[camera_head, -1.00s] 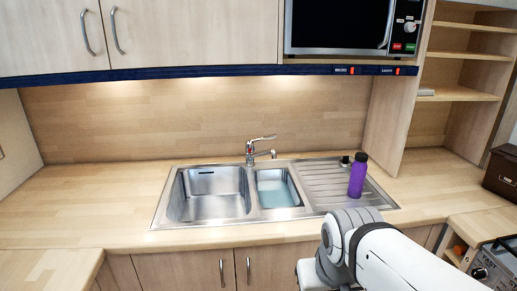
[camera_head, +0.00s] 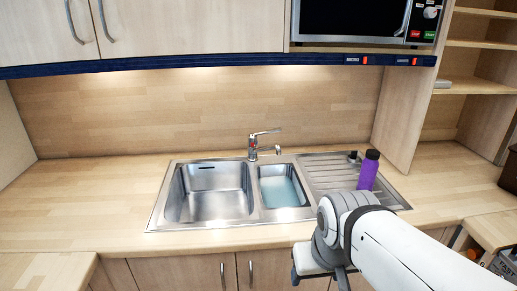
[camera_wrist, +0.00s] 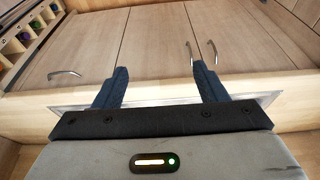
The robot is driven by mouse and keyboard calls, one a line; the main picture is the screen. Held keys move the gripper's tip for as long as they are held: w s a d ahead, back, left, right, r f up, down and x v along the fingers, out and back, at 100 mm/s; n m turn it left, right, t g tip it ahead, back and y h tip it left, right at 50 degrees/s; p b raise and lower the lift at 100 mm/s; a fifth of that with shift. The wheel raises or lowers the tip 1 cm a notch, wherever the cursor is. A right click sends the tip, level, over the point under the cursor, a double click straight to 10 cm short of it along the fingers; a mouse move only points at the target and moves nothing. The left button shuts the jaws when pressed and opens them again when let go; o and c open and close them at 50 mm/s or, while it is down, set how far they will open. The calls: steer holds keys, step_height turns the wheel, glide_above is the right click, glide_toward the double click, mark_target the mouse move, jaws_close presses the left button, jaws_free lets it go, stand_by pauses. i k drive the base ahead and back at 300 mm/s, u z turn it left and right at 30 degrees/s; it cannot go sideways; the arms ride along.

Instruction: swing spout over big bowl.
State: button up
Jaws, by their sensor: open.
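The chrome tap (camera_head: 254,146) stands behind the sink, at the divide between the two bowls. Its spout (camera_head: 274,150) points right, over the back of the small bowl (camera_head: 282,187), which looks filled with bluish water. The big bowl (camera_head: 212,193) is on the left and looks empty. My gripper shows in the wrist view (camera_wrist: 161,80) with its two dark fingers apart and nothing between them. In the head view my arm is at the lower right, in front of the counter and well away from the tap.
A purple bottle (camera_head: 369,170) with a dark cap stands on the ribbed drainer (camera_head: 330,172), close behind my arm. A microwave (camera_head: 362,20) and wall cupboards (camera_head: 190,25) hang above. The counter (camera_head: 80,205) left of the sink is clear.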

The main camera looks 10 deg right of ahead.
mark_target(251, 151)
steer(key=z, duration=0.3)
steer(key=i, duration=0.95)
steer(key=z, duration=0.1)
